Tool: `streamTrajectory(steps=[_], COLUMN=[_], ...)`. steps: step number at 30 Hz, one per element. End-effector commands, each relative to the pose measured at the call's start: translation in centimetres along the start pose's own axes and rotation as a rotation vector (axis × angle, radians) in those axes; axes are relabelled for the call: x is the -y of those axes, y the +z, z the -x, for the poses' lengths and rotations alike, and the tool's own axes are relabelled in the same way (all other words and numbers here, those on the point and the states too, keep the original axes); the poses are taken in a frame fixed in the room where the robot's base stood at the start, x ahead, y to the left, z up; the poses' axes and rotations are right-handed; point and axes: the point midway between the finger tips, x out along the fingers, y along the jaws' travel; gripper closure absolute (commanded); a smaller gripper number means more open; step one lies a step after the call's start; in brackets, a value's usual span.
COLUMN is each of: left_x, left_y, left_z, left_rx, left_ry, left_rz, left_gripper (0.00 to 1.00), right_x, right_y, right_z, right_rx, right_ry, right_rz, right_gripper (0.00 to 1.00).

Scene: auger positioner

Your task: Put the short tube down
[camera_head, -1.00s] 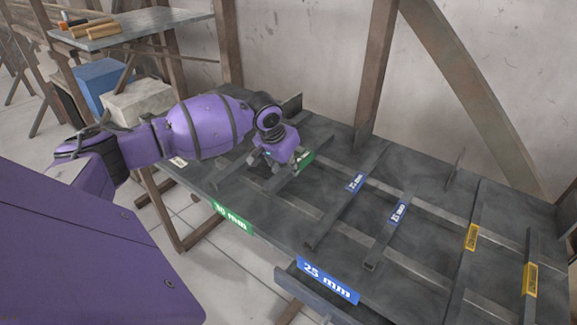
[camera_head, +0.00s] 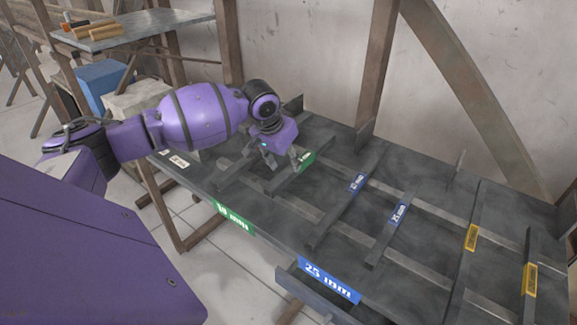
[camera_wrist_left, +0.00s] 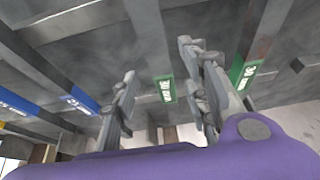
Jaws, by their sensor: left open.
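My left gripper (camera_head: 283,164) is over the far left part of the dark sloped rack (camera_head: 330,180), near a bar with a green label (camera_head: 306,160). In the left wrist view the two fingers of my left gripper (camera_wrist_left: 158,62) are spread apart, with a grey bar with a green label (camera_wrist_left: 165,90) visible between and beyond them. I see nothing clamped in the fingers. I cannot tell the short tube apart from the grey bars and rails here. My right gripper is not in view.
The rack has raised divider bars with blue labels (camera_head: 356,182) and yellow labels (camera_head: 471,237). Green (camera_head: 233,218) and blue (camera_head: 328,280) signs hang on its front edge. A wooden post (camera_head: 376,70) stands behind. A side table (camera_head: 135,28) is at the back left.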

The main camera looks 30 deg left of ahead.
Motion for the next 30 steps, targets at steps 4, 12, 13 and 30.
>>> streamTrajectory(steps=[4,12,13,30], left_x=[0.1,0.0,0.0,0.0], left_y=[-0.2,-0.1,-0.1,0.0], left_z=[3.8,7.5,7.7,8.1], left_rx=[-0.006,-0.002,-0.002,0.0], left_ry=[-0.002,0.0,0.0,0.0], left_rz=[-0.001,0.0,0.0,0.001], left_gripper=[0.58,0.58,0.58,0.58], right_x=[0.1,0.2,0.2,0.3], right_y=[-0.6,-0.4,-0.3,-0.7], right_z=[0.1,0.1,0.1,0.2], right_rx=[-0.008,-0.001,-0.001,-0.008], right_ry=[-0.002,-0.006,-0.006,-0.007], right_rz=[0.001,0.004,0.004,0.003], right_gripper=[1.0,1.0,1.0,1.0])
